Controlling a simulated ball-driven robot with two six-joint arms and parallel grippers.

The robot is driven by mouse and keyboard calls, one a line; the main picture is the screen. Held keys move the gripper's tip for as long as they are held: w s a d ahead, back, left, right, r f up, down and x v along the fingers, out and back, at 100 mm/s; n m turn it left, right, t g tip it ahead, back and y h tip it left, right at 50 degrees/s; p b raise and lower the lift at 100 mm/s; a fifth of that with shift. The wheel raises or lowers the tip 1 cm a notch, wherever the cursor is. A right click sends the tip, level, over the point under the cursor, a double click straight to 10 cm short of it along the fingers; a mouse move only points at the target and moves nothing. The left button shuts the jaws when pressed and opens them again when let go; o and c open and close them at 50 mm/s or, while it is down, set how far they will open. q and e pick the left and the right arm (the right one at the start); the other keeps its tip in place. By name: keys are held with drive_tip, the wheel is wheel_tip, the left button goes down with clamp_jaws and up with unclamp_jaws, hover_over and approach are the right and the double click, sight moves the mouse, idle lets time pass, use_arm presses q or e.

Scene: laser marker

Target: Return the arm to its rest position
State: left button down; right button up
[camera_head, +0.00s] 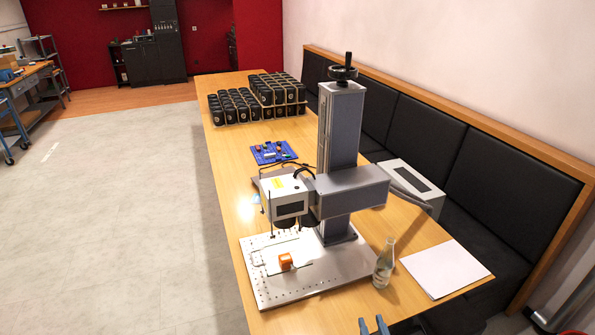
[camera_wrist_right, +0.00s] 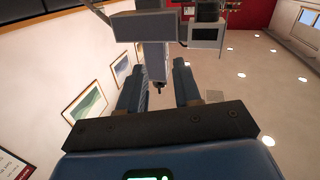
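My right gripper (camera_head: 372,327) shows only as two blue fingertips at the bottom edge of the head view, off the table's near end. In the right wrist view its two fingers (camera_wrist_right: 158,88) stand apart with nothing between them, so it is open and empty. The laser marker, with its grey column (camera_head: 340,130) and white head (camera_head: 285,196), stands on a metal base plate (camera_head: 325,282), and its grey parts also show at the top of the right wrist view (camera_wrist_right: 145,25). A small orange object (camera_head: 286,261) sits on the plate. My left gripper is not in view.
A glass bottle (camera_head: 384,264) and white paper (camera_head: 445,266) are on the table near the right fingertips. A blue panel (camera_head: 272,152) and trays of black containers (camera_head: 255,100) are farther back. A black bench (camera_head: 480,190) runs along the right. The left floor (camera_head: 120,220) is clear.

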drive_tip(key=s+d+m+h, duration=0.1)
drive_tip(key=s+d, duration=0.1)
drive_tip(key=s, duration=0.7)
drive_tip(key=s+d+r+m+b, duration=0.1)
drive_tip(key=s+d, duration=0.1)
drive_tip(key=s, duration=0.7)
drive_tip(key=shift+s+h, duration=0.35)
drive_tip(key=shift+h, duration=0.05)
